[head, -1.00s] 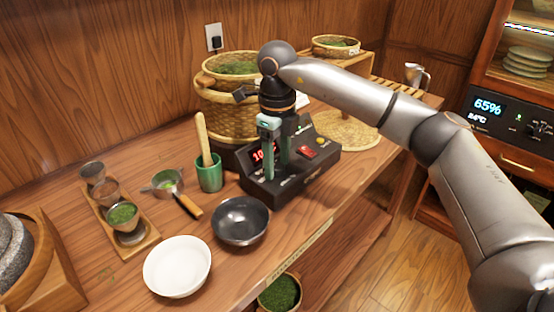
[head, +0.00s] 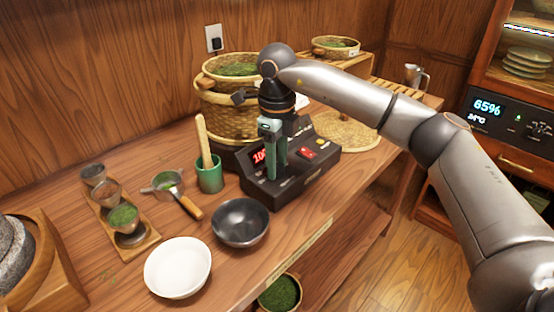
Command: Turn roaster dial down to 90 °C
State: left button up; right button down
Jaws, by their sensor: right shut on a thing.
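The roaster's black control box (head: 318,167) stands on the wooden counter. Its red display (head: 259,157) is partly covered by my gripper; the digits that show begin with 10. My right gripper (head: 276,174) points down at the front of the box, its green fingers shut on the dial. The dial itself is hidden between and behind the fingers. My left gripper is not in view.
A red lit switch (head: 307,153) is on the box to the right of the fingers. Behind stands a steamer-like woven basket stack (head: 222,122). A dark bowl (head: 240,222), a white bowl (head: 178,267) and a green cup (head: 209,176) stand close in front and left.

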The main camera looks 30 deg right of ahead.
jog(key=n+p, duration=0.1)
jog(key=n, duration=0.2)
jog(key=shift+r, duration=0.1)
jog(key=shift+n+p, duration=0.6)
jog(key=shift+n, duration=1.5)
jog(key=shift+c, duration=2.1)
grip_release()
